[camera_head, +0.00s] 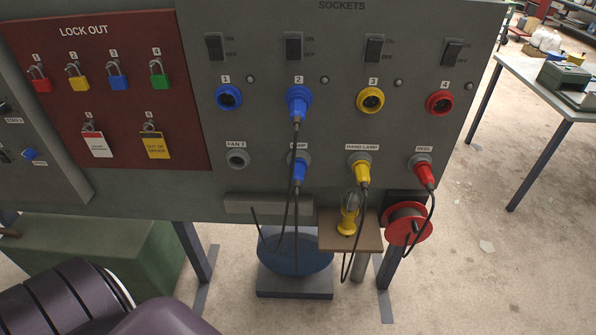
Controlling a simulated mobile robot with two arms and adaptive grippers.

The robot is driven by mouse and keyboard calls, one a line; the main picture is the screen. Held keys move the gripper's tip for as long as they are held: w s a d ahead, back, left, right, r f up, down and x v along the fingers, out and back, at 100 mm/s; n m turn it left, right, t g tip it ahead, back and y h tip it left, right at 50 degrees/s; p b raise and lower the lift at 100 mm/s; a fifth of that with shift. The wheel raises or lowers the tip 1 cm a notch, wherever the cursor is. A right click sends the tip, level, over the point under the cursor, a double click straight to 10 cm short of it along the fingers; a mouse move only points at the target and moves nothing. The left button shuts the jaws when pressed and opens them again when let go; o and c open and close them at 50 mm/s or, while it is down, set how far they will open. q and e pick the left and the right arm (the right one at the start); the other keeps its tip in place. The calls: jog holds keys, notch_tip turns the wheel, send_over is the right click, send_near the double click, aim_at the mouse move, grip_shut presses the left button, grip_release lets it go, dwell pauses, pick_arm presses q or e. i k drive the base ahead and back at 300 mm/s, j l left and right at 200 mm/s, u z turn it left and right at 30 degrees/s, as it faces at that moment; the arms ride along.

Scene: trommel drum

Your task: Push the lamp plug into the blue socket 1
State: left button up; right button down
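The blue socket 1 (228,97) is at the left of the upper row on the grey panel, and no plug is in it. The lamp plug (362,176) is yellow and sits in the grey holder labelled HAND LAMP in the lower row. Its dark cable hangs below it. The yellow hand lamp (348,217) stands on a small wooden shelf (369,241) under the panel. Neither of my grippers is in view.
A blue plug (297,109) is in blue socket 2, its cable hanging down. Yellow socket 3 (370,100) and red socket 4 (439,102) are empty. Blue PUMP plug (299,172) and red REEL plug (426,176) sit in lower holders. Switches line the top.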

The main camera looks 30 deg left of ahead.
aim_at(300, 165)
jog(key=u, duration=1.5)
